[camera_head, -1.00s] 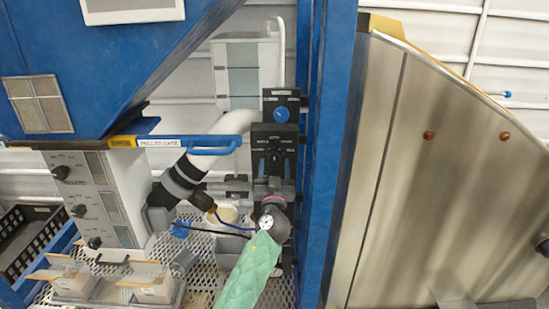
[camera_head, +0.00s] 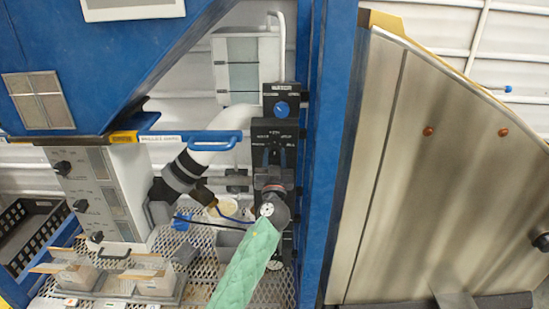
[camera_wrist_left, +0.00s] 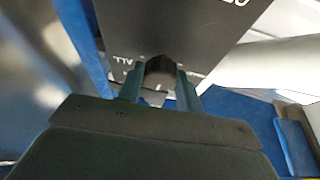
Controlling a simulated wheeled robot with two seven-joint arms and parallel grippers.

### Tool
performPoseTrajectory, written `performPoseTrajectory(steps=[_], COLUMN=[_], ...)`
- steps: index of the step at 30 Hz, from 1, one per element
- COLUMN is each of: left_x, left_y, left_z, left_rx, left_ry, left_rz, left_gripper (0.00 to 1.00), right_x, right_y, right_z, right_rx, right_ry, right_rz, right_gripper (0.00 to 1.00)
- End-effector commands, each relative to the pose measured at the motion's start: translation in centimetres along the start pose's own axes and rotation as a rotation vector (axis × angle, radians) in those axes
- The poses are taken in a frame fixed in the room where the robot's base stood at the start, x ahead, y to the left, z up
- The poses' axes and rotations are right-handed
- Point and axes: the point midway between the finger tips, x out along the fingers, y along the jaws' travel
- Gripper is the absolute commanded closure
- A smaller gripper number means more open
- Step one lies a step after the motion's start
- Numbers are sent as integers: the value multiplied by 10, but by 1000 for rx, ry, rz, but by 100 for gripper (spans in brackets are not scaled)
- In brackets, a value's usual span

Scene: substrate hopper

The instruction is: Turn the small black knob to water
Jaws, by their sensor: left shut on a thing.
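The small black knob (camera_wrist_left: 160,71) sits on the dark control panel (camera_wrist_left: 185,25) in the left wrist view, between my two fingers. My left gripper (camera_wrist_left: 160,88) is shut on it, one finger on each side. In the head view my left gripper (camera_head: 274,158) reaches up to the black panel (camera_head: 262,125), under its white lettering. The gripper hides the knob there, and the knob's pointer cannot be read. My right gripper is not in view.
A blue round knob (camera_head: 282,109) sits on the panel above my gripper. A white pipe with a black coupling (camera_head: 185,172) lies to the left.

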Motion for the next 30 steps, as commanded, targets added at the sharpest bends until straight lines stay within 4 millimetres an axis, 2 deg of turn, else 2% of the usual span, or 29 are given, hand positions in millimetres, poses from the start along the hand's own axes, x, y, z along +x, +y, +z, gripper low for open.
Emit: performPoseTrajectory(steps=[8, 15, 27, 29, 30], left_x=[0, 1, 2, 1, 1], left_y=[-1, -2, -2, -2, -2], left_z=[0, -2, -3, -3, -3], left_rx=[86, 251, 521, 549, 565], left_ry=[0, 0, -1, 0, 0], left_rz=[36, 105, 216, 228, 235], left_gripper=[87, 87, 87, 87, 87], right_x=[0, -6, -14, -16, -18], right_y=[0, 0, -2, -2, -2], right_z=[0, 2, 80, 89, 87], right_rx=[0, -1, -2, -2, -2], right_ry=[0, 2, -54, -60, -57], right_rz=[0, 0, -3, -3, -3], right_gripper=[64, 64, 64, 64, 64])
